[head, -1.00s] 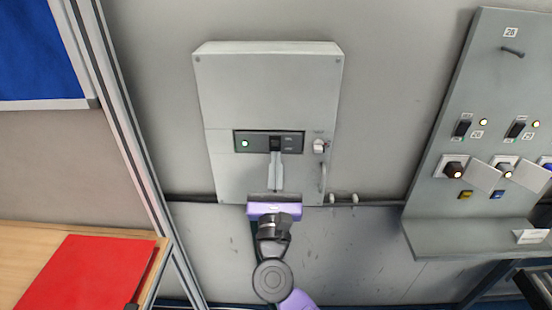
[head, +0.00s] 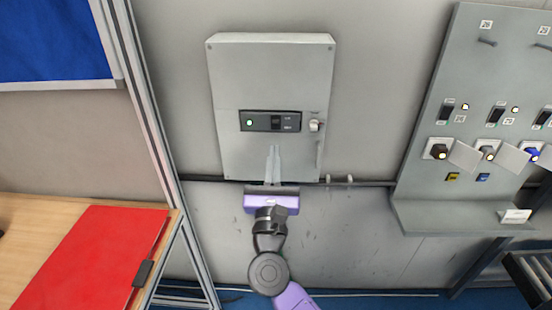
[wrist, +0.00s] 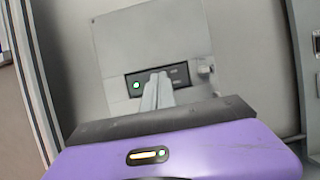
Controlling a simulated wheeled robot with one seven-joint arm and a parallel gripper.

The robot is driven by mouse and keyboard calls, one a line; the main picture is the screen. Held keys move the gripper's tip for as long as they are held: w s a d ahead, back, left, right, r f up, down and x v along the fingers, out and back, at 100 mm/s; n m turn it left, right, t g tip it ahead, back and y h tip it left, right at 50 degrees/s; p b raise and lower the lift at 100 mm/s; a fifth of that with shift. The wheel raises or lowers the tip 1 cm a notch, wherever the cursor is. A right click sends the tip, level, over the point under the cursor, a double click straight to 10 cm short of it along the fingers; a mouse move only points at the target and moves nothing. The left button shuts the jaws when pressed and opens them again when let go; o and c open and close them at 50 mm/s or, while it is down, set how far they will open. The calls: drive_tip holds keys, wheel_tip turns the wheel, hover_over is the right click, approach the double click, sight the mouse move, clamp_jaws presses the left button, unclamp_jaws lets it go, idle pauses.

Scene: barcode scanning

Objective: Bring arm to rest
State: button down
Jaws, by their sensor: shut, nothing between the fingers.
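My gripper (head: 273,150) is shut and empty, its fingers pressed together and pointing up in front of the lower part of a grey wall box (head: 270,75). The fingertips appear just below the box's dark switch panel (head: 270,121), which has a lit green lamp at its left. In the wrist view the shut fingers (wrist: 158,80) overlap the lower part of the same panel (wrist: 178,74). I cannot tell the exact gap between fingertips and box.
A grey sloped panel (head: 500,60) with switches, lamps and knobs stands at the right. A wooden table (head: 60,208) with a red folder (head: 90,255) is at lower left, beside a metal frame post (head: 150,110). The wall between box and right panel is mostly clear.

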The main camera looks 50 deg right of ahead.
drive_tip(key=shift+a, duration=0.1)
idle(0.5)
drive_tip(key=s+a+r+n+t+y, duration=0.2)
drive_tip(key=a+r+n+t, duration=0.25)
drive_tip(key=n, duration=0.75)
drive_tip(key=s+a+f+n+t+y, duration=0.4)
drive_tip(key=s+a+f+n+y, duration=0.3)
drive_tip(key=n, duration=0.9)
drive_tip(key=s+a+f+n+g+y, duration=0.2)
drive_tip(key=s+a+f+n+y, duration=0.1)
drive_tip(key=s+n, duration=0.3)
drive_tip(key=s+a+f+n+g+y, duration=0.3)
drive_tip(key=s+f+n, duration=0.2)
drive_tip(key=s, duration=0.3)
drive_tip(key=s+a+f+n+g+y+b, duration=0.1)
drive_tip(key=s+a+f+n+g+y, duration=0.1)
drive_tip(key=s+n, duration=0.5)
wheel_tip(320, 180, down, 3)
drive_tip(key=shift+s+a+r+g+y, duration=0.2)
drive_tip(key=shift+s+a+g+y, duration=0.15)
drive_tip(key=shift+s+a+y, duration=0.25)
